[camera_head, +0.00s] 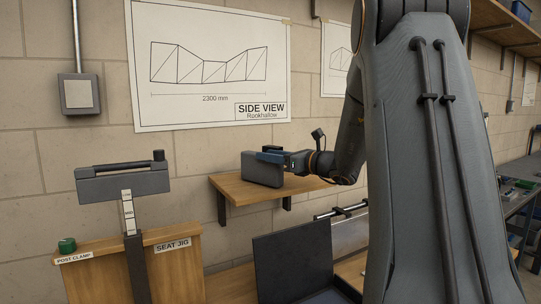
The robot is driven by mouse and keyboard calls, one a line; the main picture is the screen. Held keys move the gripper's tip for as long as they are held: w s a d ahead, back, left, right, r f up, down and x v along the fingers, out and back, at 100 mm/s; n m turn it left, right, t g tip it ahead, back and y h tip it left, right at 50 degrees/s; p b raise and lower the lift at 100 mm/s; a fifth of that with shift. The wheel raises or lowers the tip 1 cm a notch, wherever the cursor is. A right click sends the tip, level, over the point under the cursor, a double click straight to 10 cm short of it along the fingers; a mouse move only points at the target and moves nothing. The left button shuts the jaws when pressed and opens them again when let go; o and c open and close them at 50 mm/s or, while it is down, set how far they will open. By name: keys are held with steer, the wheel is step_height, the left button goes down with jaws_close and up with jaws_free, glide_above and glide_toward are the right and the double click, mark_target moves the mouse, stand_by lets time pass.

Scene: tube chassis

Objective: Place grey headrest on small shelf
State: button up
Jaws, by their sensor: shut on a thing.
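The grey headrest (261,170) is a dark grey block standing upright at the left end of the small wooden shelf (235,192). Its lower edge appears to touch the shelf top or sit very close to it; I cannot tell which. My gripper (270,156) is shut on the headrest from the right, with its blue fingers across the upper part. The small shelf is fixed to the block wall, with dark brackets beneath. The part of the shelf behind the headrest is hidden.
A wooden seat jig (189,275) with a grey post and a dark horizontal pad (124,182) stands at left, with a green post clamp knob (67,245). An open dark case (293,262) sits below the shelf. My arm blocks the right side.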

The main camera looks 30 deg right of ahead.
steer(key=shift+f, duration=0.2)
steer(key=o, duration=1.2)
